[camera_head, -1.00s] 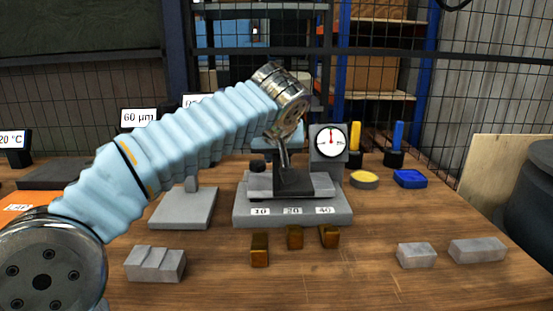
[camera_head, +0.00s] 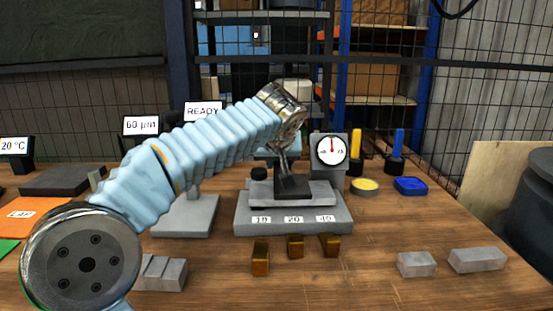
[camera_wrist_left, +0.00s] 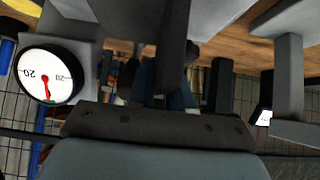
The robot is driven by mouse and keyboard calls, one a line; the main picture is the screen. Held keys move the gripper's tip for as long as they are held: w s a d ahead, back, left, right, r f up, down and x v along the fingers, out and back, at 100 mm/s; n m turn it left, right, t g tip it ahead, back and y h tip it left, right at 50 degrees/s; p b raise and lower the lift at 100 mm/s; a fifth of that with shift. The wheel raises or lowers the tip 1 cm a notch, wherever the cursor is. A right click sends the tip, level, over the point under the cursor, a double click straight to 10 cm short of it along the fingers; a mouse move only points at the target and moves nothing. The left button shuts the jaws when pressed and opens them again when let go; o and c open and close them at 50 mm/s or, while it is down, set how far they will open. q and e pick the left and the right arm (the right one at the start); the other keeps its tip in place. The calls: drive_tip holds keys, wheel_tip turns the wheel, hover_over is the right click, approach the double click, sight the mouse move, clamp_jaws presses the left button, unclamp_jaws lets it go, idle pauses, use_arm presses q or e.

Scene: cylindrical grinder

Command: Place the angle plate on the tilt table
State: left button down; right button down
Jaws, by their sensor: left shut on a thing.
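The angle plate (camera_head: 293,187) is a dark piece with a flat foot and an upright part. In the head view it is over the upper plate of the tilt table (camera_head: 243,220), a grey base marked 10, 20 and 40. Its foot looks at or just above that plate; I cannot tell whether they touch. My left gripper (camera_head: 283,153) comes down from above and is shut on the angle plate's upright part, partly hiding it. In the left wrist view a dark upright shape stands between or beside the fingers; I cannot tell which part it is. My right gripper is not in view.
A dial gauge (camera_head: 331,149) stands close behind the tilt table at the right. Three brass blocks (camera_head: 295,246) lie in front, with grey blocks (camera_head: 477,260) at the right. A grey plate (camera_head: 184,217) is at the left.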

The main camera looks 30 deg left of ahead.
use_arm(q)
drive_tip(key=shift+r, duration=0.15)
drive_tip(key=c, duration=1.4)
unclamp_jaws()
drive_tip(key=shift+f, duration=0.2)
drive_tip(key=shift+c, duration=0.2)
drive_tip(key=o, duration=0.4)
drive_tip(key=v, duration=1.2)
drive_tip(key=shift+d+r, duration=0.1)
drive_tip(key=shift+r, duration=0.05)
